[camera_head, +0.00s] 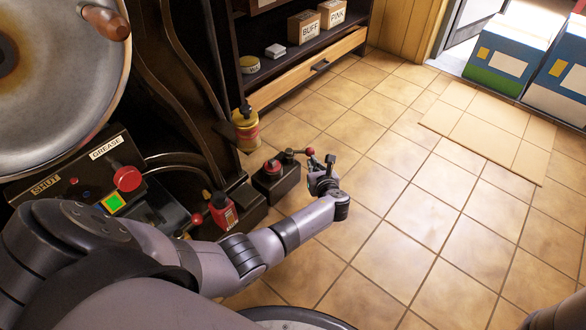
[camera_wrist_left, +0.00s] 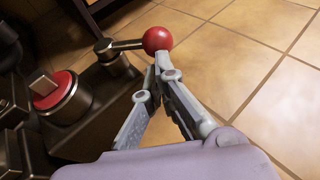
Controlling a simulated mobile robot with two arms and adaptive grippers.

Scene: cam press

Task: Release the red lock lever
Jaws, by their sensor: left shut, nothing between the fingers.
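The lock lever (camera_head: 299,151) is a short dark arm ending in a red ball, on a low dark block beside a red-topped button. In the left wrist view its red ball (camera_wrist_left: 157,39) is just beyond my fingertips, and the arm (camera_wrist_left: 125,44) runs left to a round pivot on the block. My left gripper (camera_head: 326,165) is shut and empty, beside the lever's ball end. The wrist view shows its fingers (camera_wrist_left: 158,75) converging just short of the ball; I cannot tell whether they touch it. My right gripper is out of view.
The block (camera_head: 275,184) carries the red button (camera_wrist_left: 55,90). A yellow tin (camera_head: 246,132) stands behind. Tiled floor to the right is clear.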

